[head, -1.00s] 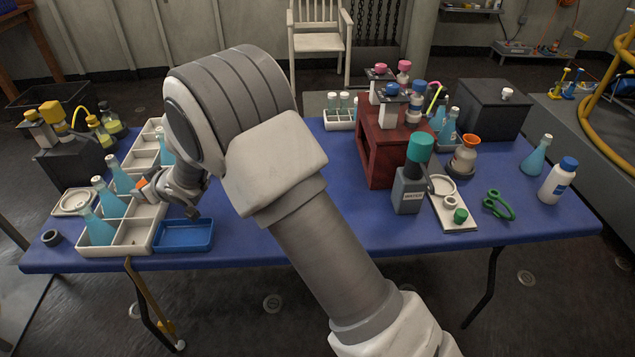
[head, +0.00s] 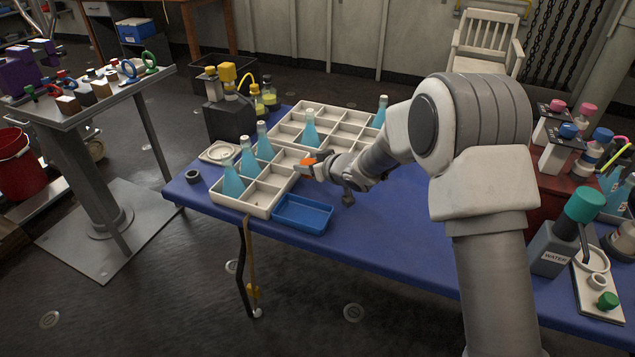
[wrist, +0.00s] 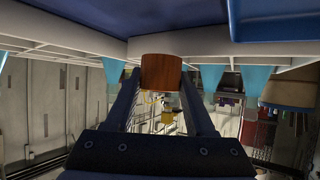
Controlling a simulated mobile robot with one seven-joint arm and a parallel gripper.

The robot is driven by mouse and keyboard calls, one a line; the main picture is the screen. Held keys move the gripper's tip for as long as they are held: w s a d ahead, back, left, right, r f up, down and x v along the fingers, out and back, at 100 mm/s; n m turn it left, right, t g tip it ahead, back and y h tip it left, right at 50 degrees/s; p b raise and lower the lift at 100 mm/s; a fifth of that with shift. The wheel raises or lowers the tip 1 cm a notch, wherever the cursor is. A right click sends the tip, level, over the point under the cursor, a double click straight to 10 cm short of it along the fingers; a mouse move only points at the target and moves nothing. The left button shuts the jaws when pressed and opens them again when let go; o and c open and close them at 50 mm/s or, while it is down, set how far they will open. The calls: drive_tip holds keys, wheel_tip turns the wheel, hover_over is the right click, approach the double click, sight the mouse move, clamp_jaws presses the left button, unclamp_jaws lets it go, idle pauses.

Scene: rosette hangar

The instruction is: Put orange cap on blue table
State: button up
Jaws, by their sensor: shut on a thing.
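The orange cap (head: 308,160) is at the tip of my gripper (head: 305,166), above the white divided tray at the left of the blue table. In the wrist view the cap (wrist: 161,71) looks brownish orange and sits between the two fingers, and my gripper (wrist: 160,85) is shut on it. The blue table (head: 400,228) is a long folding table with a blue top. The cap appears raised above the tray's cells; the exact gap cannot be told.
A white divided tray (head: 262,207) holds several blue flasks, with a blue shallow tray (head: 302,214) in front. A dark block with yellow-capped items (head: 230,122) stands behind. The WATER bottle (head: 553,245) and red rack are at the right. The table's middle is clear.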

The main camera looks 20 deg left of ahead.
sight(316, 188)
drive_tip(key=shift+w+d+f, duration=0.35)
drive_tip(key=shift+d+f, duration=0.2)
drive_tip(key=shift+d, duration=0.2)
drive_tip(key=shift+f+b, duration=1)
drive_tip(key=shift+f, duration=1)
drive_tip(key=o, duration=1.3)
